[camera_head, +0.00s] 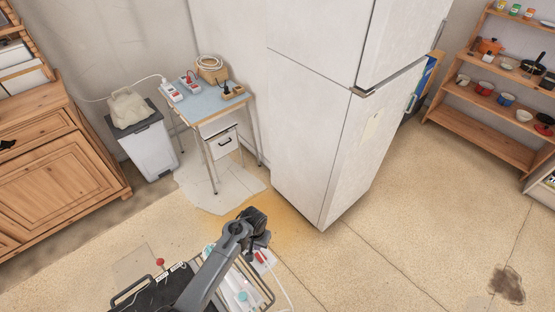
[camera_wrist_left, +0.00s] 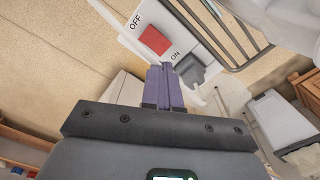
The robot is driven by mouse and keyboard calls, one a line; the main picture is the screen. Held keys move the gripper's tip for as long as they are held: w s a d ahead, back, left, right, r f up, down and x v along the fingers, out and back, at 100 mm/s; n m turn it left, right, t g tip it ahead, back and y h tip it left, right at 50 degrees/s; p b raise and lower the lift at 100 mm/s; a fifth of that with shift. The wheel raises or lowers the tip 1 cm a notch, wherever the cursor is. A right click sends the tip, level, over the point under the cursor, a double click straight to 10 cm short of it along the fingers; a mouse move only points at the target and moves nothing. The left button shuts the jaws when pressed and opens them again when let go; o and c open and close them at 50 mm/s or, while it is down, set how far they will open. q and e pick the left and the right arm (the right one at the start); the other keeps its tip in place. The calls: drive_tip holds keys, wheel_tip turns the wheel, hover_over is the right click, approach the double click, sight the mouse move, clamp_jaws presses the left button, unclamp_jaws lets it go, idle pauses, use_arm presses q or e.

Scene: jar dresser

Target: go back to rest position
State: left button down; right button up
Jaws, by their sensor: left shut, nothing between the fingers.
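My left gripper (camera_head: 262,241) shows in the head view at the end of my dark grey arm, which reaches up from the bottom middle. It is above the floor, in front of the fridge. In the left wrist view its purple fingers (camera_wrist_left: 163,88) are pressed together with nothing between them. Beyond the fingertips, a white panel with a red switch (camera_wrist_left: 154,40) marked OFF and ON is close by; I cannot tell whether they touch. My right gripper is in neither view.
A white fridge (camera_head: 310,140) stands behind the arm. A small blue-topped table (camera_head: 212,103), a white bin (camera_head: 150,152) and a wooden dresser (camera_head: 58,175) line the left. A wooden shelf (camera_head: 485,108) stands at the right. The floor (camera_head: 410,220) between is open.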

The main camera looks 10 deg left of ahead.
use_arm(q)
drive_tip(key=s+a+r+t+p, duration=0.1)
drive_tip(key=s+a+r+p, duration=0.1)
drive_tip(key=s+r, duration=1)
drive_tip(key=s+a+r+t+p, duration=0.2)
drive_tip(key=s+a+r+p, duration=0.1)
drive_tip(key=s+r, duration=0.9)
drive_tip(key=s+p, duration=0.1)
drive_tip(key=s, duration=0.2)
drive_tip(key=shift+s+a+r+m+t, duration=0.25)
drive_tip(key=shift+s+r+m+t, duration=0.05)
drive_tip(key=shift+s+r, duration=0.1)
